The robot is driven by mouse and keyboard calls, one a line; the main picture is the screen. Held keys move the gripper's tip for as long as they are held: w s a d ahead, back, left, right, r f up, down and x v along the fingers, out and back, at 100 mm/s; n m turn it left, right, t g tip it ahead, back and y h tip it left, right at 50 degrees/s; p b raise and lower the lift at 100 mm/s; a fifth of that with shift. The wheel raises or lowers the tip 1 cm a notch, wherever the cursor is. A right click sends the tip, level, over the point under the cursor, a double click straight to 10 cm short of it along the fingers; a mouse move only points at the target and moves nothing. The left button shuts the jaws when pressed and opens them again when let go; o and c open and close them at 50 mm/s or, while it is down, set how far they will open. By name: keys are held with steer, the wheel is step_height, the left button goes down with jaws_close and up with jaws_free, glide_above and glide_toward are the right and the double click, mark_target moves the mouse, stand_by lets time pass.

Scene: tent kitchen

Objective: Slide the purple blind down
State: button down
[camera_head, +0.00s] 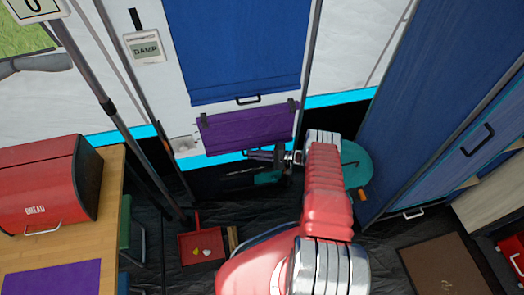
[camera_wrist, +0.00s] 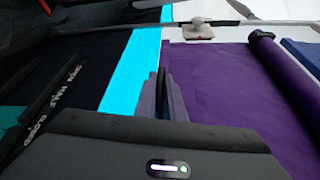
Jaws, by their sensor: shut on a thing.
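The purple blind (camera_head: 245,128) hangs on the white tent wall below a large blue panel, between two dark clips at its upper corners. It is partly down, and its lower edge lies just over the bright cyan strip. In the wrist view the purple cloth (camera_wrist: 215,85) fills the right, with a dark purple roll (camera_wrist: 282,70) along its upper edge. My gripper (camera_head: 256,154) is at the blind's lower edge, shut on it. Its fingers also show in the wrist view (camera_wrist: 161,92). The exact part between the fingertips is hidden.
The blue panel (camera_head: 235,50) has a handle at its bottom. A blue door (camera_head: 420,100) stands right. A table with a red bread bin (camera_head: 50,180) is left. A red dustpan (camera_head: 201,248) and a teal round thing (camera_head: 356,165) are low down.

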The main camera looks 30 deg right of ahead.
steer(key=shift+s+a+f, duration=0.15)
steer(key=shift+a+f, duration=0.1)
steer(key=shift+f, duration=0.1)
steer(key=c, duration=1.8)
jaws_free()
steer(key=shift+d+r, duration=0.1)
steer(key=shift+d, duration=0.05)
steer(key=shift+c, duration=0.2)
steer(key=shift+w+d+r, duration=0.1)
steer(key=shift+w+r, duration=0.1)
steer(key=shift+r, duration=4.8)
steer(key=shift+s, duration=0.1)
steer(key=v, duration=1.5)
steer(key=shift+s+d, duration=0.15)
steer(key=shift+d, duration=0.2)
